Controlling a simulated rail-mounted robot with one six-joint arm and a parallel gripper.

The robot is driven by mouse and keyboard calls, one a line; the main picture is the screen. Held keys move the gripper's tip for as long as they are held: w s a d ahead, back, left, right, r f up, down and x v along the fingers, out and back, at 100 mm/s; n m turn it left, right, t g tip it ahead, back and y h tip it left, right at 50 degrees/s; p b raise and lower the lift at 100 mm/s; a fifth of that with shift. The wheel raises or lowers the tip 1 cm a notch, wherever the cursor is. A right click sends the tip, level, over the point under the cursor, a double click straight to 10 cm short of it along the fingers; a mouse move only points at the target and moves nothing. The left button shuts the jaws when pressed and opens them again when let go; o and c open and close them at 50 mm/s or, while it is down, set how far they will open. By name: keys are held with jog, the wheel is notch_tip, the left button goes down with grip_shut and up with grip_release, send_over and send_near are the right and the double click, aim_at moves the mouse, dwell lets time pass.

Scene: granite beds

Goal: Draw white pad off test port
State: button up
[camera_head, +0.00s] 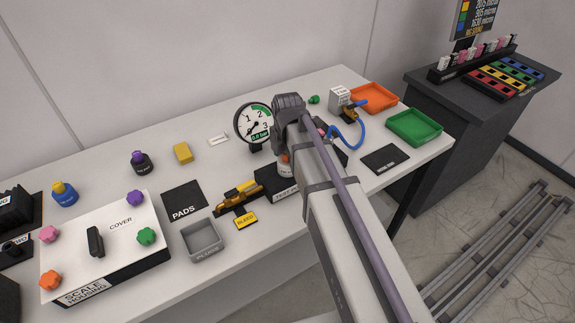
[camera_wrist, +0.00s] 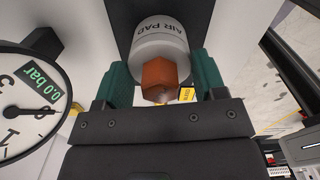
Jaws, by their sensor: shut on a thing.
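The white pad (camera_wrist: 160,40), lettered AIR PAD, shows in the wrist view with a copper-brown hex fitting (camera_wrist: 159,78) at its near end. My gripper (camera_wrist: 162,85) has its green fingers on either side of the pad and fitting, shut on the pad. I cannot tell whether pad and block touch.
A round gauge (camera_head: 253,124) reading 0.0 bar stands close left of my gripper. A brass valve (camera_head: 238,195), a grey tray (camera_head: 204,241) and a black PADS mat (camera_head: 184,201) lie left. A blue hose (camera_head: 350,137) and green tray (camera_head: 414,126) are right.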

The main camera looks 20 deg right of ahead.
jog(key=shift+c, duration=0.4)
jog(key=shift+r, duration=0.15)
jog(key=shift+r+p, duration=0.45)
jog(key=shift+p, duration=0.2)
notch_tip(320, 180, up, 5)
jog(key=p, duration=0.4)
jog(key=shift+f+p, duration=0.1)
jog(key=shift+p, duration=0.25)
jog(key=shift+f, duration=0.1)
